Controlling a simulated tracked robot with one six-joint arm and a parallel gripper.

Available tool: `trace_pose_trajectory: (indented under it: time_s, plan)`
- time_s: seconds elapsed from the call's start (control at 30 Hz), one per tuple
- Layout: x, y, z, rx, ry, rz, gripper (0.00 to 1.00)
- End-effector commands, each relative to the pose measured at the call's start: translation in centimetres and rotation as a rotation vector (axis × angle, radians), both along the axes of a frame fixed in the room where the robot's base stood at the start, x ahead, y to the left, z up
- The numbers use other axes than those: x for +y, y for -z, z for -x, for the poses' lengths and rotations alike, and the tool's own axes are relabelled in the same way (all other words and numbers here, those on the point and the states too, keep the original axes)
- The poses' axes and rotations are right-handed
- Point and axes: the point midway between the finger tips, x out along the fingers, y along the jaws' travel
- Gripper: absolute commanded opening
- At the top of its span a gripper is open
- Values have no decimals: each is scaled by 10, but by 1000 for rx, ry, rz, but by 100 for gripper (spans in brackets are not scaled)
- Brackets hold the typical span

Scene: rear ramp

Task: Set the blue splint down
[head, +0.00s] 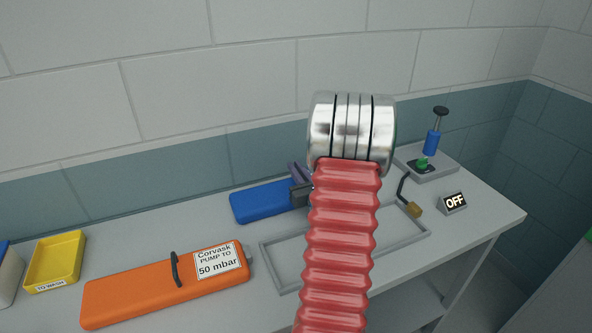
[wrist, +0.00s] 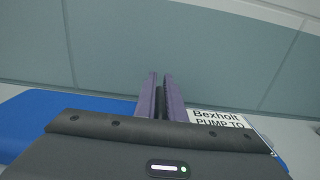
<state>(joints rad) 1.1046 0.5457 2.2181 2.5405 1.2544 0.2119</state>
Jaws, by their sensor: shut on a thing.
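The blue splint (head: 258,203) is at the back of the bench, behind a grey rectangular frame (head: 270,268). My gripper (head: 298,178) has purple fingers and is shut on the blue splint, at its dark handle. In the wrist view the fingers of my gripper (wrist: 161,95) close around a dark strip. The blue splint (wrist: 60,115) runs out to the left there, and its white label (wrist: 215,118) reading "Bexholt PUMP TO" shows at right. My red arm hides the splint's right part in the head view. I cannot tell whether its underside touches the bench.
An orange splint (head: 140,288) labelled "Corvask" lies front left, beside a yellow "TO WASH" tray (head: 38,284). At right are a blue pump (head: 432,143) on a grey base, a lever with a brass block (head: 414,210) and an "OFF" sign (head: 453,202). The tiled wall is close behind.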

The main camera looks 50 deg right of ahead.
Motion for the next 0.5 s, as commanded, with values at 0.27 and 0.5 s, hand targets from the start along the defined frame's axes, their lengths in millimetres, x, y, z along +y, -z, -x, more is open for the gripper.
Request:
trace_pose_trajectory:
  time_s: [0.27,0.5]
  plan:
    - [0,1,0,0,0,0,22]
    - [0,1,0,0,0,0,28]
